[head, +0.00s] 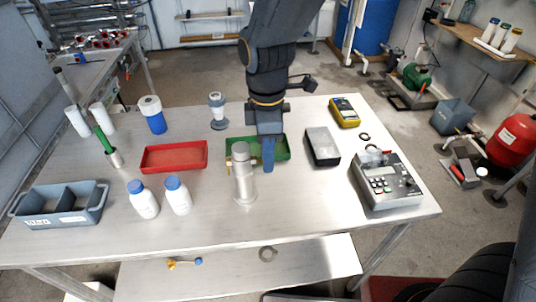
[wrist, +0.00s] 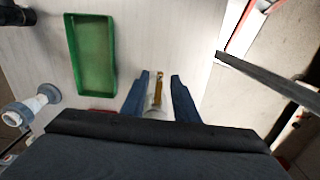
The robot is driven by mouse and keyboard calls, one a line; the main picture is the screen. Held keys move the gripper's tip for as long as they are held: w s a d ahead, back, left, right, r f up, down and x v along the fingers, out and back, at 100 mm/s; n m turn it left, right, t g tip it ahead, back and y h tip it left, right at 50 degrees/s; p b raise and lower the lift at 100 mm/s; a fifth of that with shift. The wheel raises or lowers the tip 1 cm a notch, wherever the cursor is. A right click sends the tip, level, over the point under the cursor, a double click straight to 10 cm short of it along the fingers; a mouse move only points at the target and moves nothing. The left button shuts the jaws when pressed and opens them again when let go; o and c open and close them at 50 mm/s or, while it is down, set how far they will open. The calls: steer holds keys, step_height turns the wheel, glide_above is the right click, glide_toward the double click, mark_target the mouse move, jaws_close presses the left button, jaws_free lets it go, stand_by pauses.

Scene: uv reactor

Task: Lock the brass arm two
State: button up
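A grey metal cylinder (head: 243,180) stands upright near the front middle of the table. A small brass piece (head: 229,162) shows on its left side in the head view. In the wrist view a brass arm (wrist: 159,88) shows in the gap between my fingers, with the pale cylinder (wrist: 155,112) just below it. I cannot tell which numbered arm this is. My gripper (wrist: 160,88) is open, its two blue fingers on either side of the brass arm with gaps visible. In the head view my gripper (head: 268,165) points down just right of the cylinder and hides that side.
A green tray (wrist: 93,55) lies behind the cylinder, a red tray (head: 174,156) to its left. Two white bottles (head: 177,196) stand front left. A dark box (head: 322,147) and a grey instrument (head: 385,180) sit to the right. The table's front edge is close.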

steer(key=shift+f, duration=0.5)
jaws_close()
